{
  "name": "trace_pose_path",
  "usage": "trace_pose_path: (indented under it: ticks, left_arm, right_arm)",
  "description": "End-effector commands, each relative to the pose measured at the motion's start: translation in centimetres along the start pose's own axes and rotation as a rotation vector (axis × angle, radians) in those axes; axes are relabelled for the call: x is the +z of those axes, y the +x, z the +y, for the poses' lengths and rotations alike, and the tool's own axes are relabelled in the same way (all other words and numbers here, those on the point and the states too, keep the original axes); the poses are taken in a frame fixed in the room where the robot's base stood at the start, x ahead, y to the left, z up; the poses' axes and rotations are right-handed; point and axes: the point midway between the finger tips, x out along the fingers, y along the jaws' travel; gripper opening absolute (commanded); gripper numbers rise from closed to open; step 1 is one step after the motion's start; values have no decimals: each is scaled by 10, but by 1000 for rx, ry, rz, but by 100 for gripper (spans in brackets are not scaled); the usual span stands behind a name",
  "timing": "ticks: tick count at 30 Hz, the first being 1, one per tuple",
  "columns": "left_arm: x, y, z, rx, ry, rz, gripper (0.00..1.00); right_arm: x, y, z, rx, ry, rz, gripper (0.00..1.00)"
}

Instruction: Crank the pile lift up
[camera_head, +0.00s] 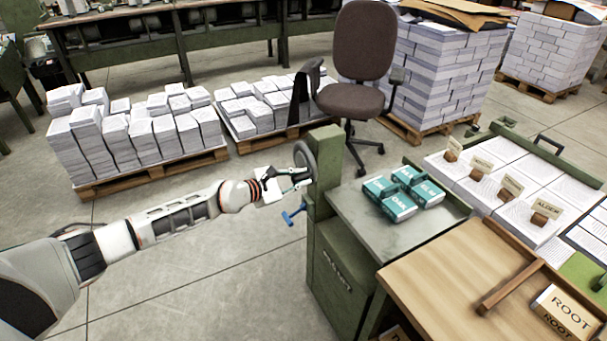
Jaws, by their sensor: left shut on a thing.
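The pile lift is a green cabinet (343,275) with a grey top plate (403,227) and a green post at its left corner. A dark round crank wheel (305,158) sits on the left side of the post. My left gripper (300,178) reaches in from the left at the wheel's lower part and is shut on what looks like the crank's handle, mostly hidden by the fingers. A blue T-shaped handle (293,214) sticks out lower on the post, below the gripper. Several teal packs (400,206) lie on the top plate. My right gripper is not in view.
Right of the lift stands a wooden table (450,290) with a box marked ROOT (567,313). Behind it are paper stacks with name cards, including ALDER (547,208). A brown office chair (358,75) and paper-loaded pallets (150,174) stand behind. The floor at front left is clear.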

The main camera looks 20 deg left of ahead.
Motion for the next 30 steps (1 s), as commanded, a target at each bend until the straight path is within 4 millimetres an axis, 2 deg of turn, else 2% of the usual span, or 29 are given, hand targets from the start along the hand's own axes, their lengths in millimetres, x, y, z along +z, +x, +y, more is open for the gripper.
trace_pose_path:
  ticks: [1, 10, 24, 25, 27, 30]
  left_arm:
    - [-1, 1, -7, -1, 16, 1, 0]
    - [-7, 2, -9, 36, 104, 1, 0]
    - [-9, 3, -9, 41, 118, 3, 0]
    - [-9, 3, -9, 41, 118, 3, 19]
    - [-9, 3, -9, 41, 118, 3, 34]
    - [-8, 3, -8, 44, 118, 2, 34]
  right_arm:
    - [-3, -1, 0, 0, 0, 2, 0]
    - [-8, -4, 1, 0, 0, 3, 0]
    - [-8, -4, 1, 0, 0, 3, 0]
    - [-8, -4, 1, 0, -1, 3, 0]
    - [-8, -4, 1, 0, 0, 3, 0]
    - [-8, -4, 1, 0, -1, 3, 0]
